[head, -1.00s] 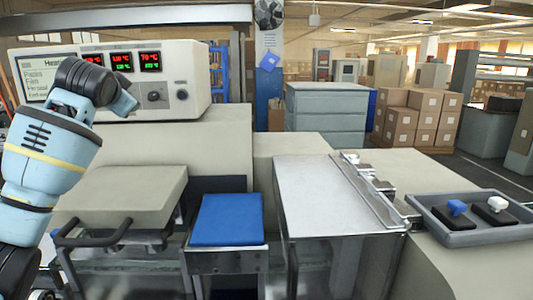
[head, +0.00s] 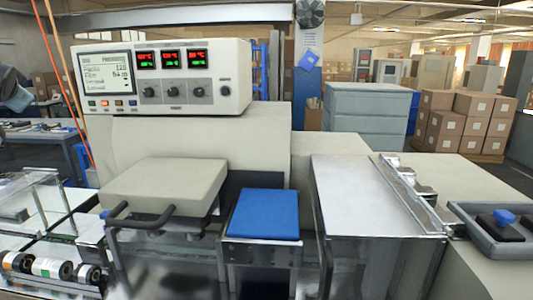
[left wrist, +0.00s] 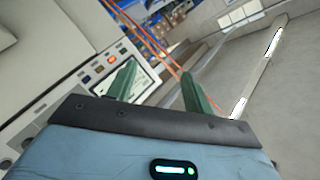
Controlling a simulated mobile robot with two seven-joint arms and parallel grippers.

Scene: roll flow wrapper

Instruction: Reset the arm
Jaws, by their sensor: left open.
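My left gripper (left wrist: 158,92) shows in the left wrist view with two green fingers apart and nothing between them. Behind the fingers are the control box's screen and buttons and two orange cables (left wrist: 150,38). In the head view only a small blurred blue-grey part of my left arm shows at the left edge; the gripper itself is out of that view. My right gripper is in neither view. The control box (head: 162,78) stands on the machine, with a lit screen and three red-green displays.
A beige block with a dark handle (head: 165,183) and a blue pad (head: 264,213) are in front. A metal plate (head: 365,195) lies to their right, then a grey tray (head: 480,232) with a blue-knobbed piece. Rollers (head: 50,267) are at lower left. Stacked cartons (head: 460,120) stand behind.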

